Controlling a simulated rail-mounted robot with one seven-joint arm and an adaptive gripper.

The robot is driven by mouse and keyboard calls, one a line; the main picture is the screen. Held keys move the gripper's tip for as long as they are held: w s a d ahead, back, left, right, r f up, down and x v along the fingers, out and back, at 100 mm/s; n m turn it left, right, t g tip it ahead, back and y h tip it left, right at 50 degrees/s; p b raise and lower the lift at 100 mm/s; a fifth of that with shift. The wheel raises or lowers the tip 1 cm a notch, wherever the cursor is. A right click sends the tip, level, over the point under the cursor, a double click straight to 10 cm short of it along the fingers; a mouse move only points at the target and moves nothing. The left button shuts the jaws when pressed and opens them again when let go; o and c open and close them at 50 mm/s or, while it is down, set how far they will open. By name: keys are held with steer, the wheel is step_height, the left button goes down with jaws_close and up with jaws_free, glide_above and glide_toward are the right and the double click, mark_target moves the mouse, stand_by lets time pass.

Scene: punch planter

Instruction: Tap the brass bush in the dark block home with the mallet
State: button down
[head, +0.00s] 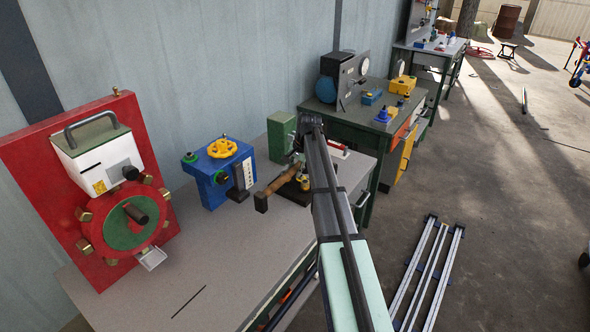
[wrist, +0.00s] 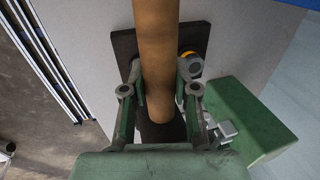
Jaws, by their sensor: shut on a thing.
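My gripper (head: 299,160) is shut on the mallet (head: 277,182). The mallet has a brown wooden handle and a dark head, which points to the lower left in the head view. In the wrist view my gripper's fingers (wrist: 162,88) sit on both sides of the mallet handle (wrist: 158,45); the mallet head is out of frame. The dark block (head: 290,192) is on the bench under and beside the handle, partly hidden by the handle and my arm. The brass bush (head: 305,183) shows at the block, and in the wrist view (wrist: 189,66) right of the handle. Its seating depth is unclear.
A green block (head: 281,137) stands behind my gripper, also at the right in the wrist view (wrist: 245,120). A blue unit with a yellow handwheel (head: 221,149) and a red panel (head: 28,156) stand to the left. The front of the grey bench (head: 232,268) is mostly clear.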

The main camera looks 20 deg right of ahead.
step_height(320, 180, down, 7)
steer(key=b, duration=0.2)
steer(key=shift+r, duration=0.1)
steer(key=shift+r+p, duration=1.6)
steer(key=shift+r, duration=1.5)
steer(key=shift+n, duration=0.3)
steer(key=shift+s+a, duration=0.1)
steer(key=shift+s, duration=0.1)
steer(key=s+a+r+n+g, duration=0.1)
steer(key=s+a+n, duration=0.4)
steer(key=s+a, duration=0.4)
steer(key=s+a+r+n+g+y, duration=0.1)
steer(key=s+a+n, duration=0.4)
steer(key=s+a, duration=0.5)
steer(key=s, duration=0.5)
steer(key=shift+s+a+n+g, duration=0.2)
steer(key=shift+n+g, duration=0.1)
steer(key=shift+n, duration=0.1)
